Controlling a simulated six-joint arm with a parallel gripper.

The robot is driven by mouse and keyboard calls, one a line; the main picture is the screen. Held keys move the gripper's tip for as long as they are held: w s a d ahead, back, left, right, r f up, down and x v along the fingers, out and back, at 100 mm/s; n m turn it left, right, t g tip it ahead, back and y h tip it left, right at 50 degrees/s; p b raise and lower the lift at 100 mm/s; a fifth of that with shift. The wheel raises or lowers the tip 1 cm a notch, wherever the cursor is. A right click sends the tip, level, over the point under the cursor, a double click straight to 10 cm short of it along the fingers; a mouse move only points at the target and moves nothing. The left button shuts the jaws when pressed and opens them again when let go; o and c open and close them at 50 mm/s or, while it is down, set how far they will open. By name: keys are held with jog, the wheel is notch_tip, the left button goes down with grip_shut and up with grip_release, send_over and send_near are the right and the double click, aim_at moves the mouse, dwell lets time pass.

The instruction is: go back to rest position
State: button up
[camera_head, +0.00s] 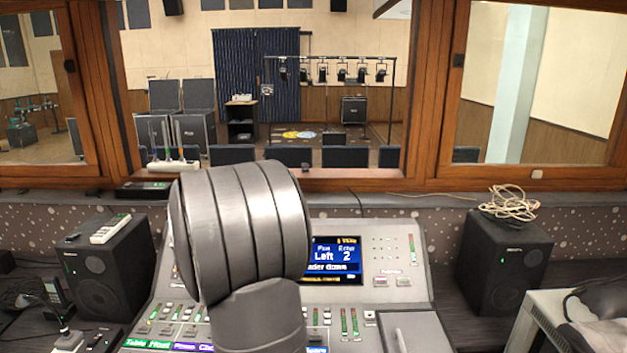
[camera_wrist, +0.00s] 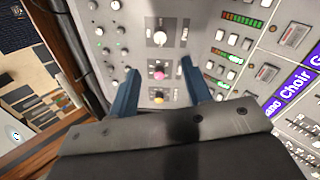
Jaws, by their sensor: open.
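My gripper (camera_wrist: 158,95) shows in the wrist view with its two blue fingers apart and nothing between them. The console's screen (camera_head: 333,260) reads "Left 2" and a partly covered "fader down". Several fader strips (camera_head: 349,321) with green marks show beside the arm.
Black speakers stand left (camera_head: 108,268) and right (camera_head: 503,262) of the console. A coiled cable (camera_head: 510,203) lies on the right one. A wooden window frame (camera_head: 350,180) rises behind. A grey case (camera_head: 545,320) is at front right. Open air lies above the console's right side.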

jog(key=x, duration=1.2)
jog(key=shift+w+f, duration=0.15)
jog(key=shift+f, duration=0.05)
jog(key=v, duration=1.8)
jog(key=x, duration=1.8)
jog(key=shift+f, duration=0.1)
jog(key=shift+m, duration=0.6)
jog(key=shift+a+m, duration=0.15)
jog(key=shift+m, duration=2.65)
jog(key=shift+a+m+t+h, duration=0.1)
jog(key=shift+m+t+h, duration=0.3)
jog(key=shift+m, duration=3)
